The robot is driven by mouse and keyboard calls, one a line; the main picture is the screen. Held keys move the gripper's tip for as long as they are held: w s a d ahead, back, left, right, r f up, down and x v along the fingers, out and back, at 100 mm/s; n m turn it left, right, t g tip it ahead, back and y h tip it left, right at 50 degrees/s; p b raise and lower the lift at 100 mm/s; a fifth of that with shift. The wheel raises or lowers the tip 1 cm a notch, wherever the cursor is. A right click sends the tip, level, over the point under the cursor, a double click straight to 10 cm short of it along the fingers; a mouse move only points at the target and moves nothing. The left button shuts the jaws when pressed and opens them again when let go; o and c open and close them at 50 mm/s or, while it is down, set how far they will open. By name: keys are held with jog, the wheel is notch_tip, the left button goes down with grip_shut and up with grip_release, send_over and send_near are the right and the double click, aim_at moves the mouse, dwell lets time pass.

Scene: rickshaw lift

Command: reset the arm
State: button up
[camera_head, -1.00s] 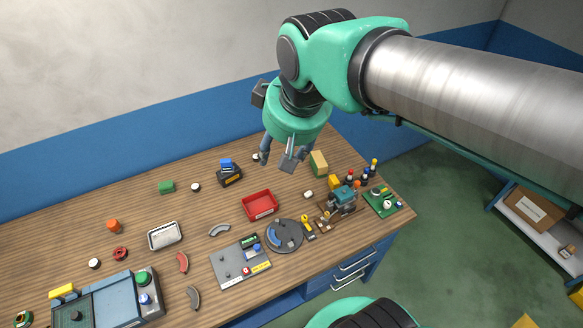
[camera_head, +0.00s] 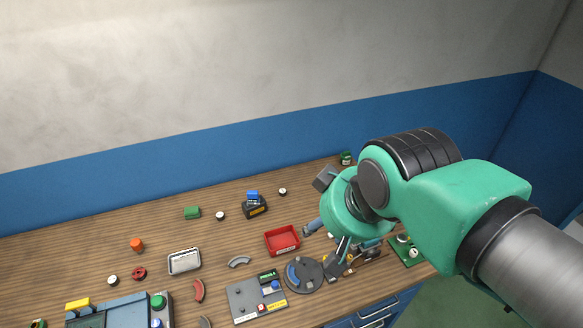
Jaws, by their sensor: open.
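My gripper (camera_head: 322,248) hangs from the green wrist of my arm, over the right part of the wooden workbench (camera_head: 120,232). Its two fingers are apart, with nothing visible between them. One finger shows just right of the red tray (camera_head: 283,239), the other above the round grey plate (camera_head: 304,273). Whether the fingers touch anything below cannot be told, but they seem above the bench. My wrist and forearm hide much of the bench's right end.
A grey board (camera_head: 250,302) with small parts lies in front of the red tray. The blue-and-grey wall (camera_head: 200,165) rises behind the bench.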

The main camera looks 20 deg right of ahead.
notch_tip(320, 180, down, 12)
jog(key=b, duration=1.1)
jog(key=shift+r, duration=0.25)
